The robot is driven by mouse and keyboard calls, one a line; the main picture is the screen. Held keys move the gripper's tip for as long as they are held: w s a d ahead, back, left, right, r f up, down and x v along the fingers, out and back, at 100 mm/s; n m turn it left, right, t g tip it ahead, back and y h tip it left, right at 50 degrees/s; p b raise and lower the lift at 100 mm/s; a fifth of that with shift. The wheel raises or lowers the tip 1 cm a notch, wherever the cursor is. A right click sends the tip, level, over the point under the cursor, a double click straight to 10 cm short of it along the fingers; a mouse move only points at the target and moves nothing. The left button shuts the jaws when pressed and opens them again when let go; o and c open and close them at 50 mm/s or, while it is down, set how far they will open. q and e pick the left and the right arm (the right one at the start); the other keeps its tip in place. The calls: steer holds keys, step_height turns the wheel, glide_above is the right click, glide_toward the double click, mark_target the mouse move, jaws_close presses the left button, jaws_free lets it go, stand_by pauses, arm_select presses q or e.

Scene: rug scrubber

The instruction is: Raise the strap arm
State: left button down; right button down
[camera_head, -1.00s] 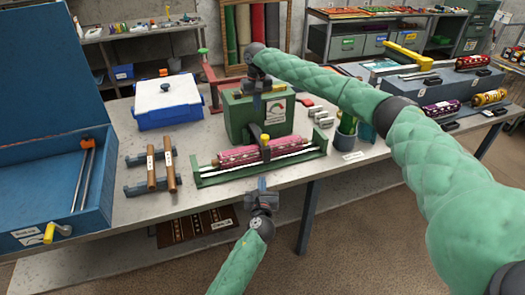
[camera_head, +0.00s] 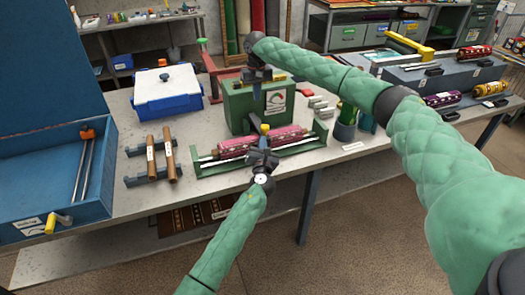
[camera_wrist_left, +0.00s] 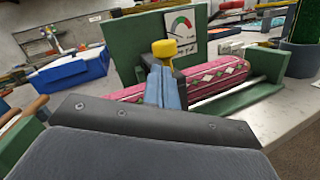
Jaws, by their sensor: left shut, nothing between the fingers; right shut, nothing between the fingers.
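The strap arm (camera_wrist_left: 180,88) is a dark bar with a yellow knob (camera_wrist_left: 164,48) at its end, lying across a pink patterned roll (camera_wrist_left: 215,80) in a green cradle. My right gripper (camera_head: 258,88) is shut and empty, at the green box with a dial (camera_head: 240,110) behind the roll.
A blue-and-white cooler box (camera_head: 167,100) and two brown rods (camera_head: 150,158) on grey rests stand left of the cradle. An open blue case (camera_head: 50,190) is further left. A pot with green items (camera_head: 345,128) stands to the right. The bench front (camera_head: 200,187) is clear.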

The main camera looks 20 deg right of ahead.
arm_select(q)
steer(key=shift+w+d+r, duration=0.1)
steer(key=shift+w+d, duration=0.1)
steer(key=shift+w, duration=0.4)
steer(key=shift+r, duration=0.1)
steer(key=shift+w+d+r, duration=0.15)
steer(key=shift+w+r, duration=0.25)
steer(key=shift+r, duration=0.4)
arm_select(e)
steer(key=c, duration=1.1)
jaws_free()
